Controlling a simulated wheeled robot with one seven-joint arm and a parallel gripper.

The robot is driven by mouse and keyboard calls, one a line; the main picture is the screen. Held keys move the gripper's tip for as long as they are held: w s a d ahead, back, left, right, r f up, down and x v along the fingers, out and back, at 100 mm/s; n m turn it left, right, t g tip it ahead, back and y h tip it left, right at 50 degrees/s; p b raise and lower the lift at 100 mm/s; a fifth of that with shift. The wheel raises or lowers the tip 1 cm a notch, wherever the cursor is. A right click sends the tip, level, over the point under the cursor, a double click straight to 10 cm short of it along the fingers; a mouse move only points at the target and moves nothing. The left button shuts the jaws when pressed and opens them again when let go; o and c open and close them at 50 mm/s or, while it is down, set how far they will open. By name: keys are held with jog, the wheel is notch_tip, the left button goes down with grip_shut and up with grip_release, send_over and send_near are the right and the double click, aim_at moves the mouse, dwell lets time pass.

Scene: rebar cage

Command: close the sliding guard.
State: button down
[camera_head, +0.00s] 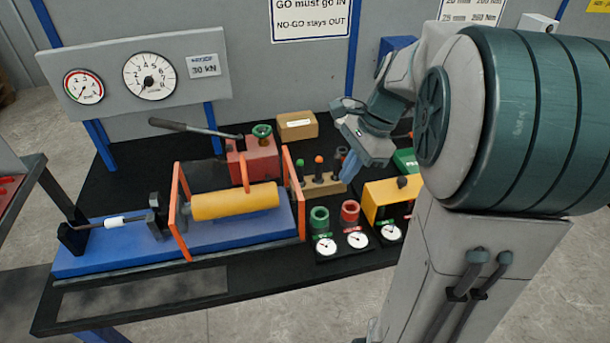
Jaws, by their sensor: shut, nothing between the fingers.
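The sliding guard (174,215) is an orange frame on the blue bed (105,258) of the test bench. It stands around the yellow cylinder (235,201), on the right part of the bed. The left part of the bed, with a bar and its white sleeve (126,219) between dark holders, is outside the frame. My gripper (347,172) is shut and empty. It hangs above the bench, right of the guard and apart from it, near the small gauges with coloured knobs. My arm hides part of the bench's right side.
A red pump (250,160) with a long lever stands behind the guard. A tan rack (322,186), green and red rings (349,212), white dials (357,240) and a yellow block (388,203) crowd the right side. A gauge panel (120,75) rises behind. The bench's front left is clear.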

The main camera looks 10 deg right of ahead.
jog(key=a+f+m+p, duration=0.1)
jog(key=a+f, duration=0.6)
jog(key=f, duration=0.2)
jog(key=shift+w+p, duration=0.4)
jog(key=shift+w, duration=0.05)
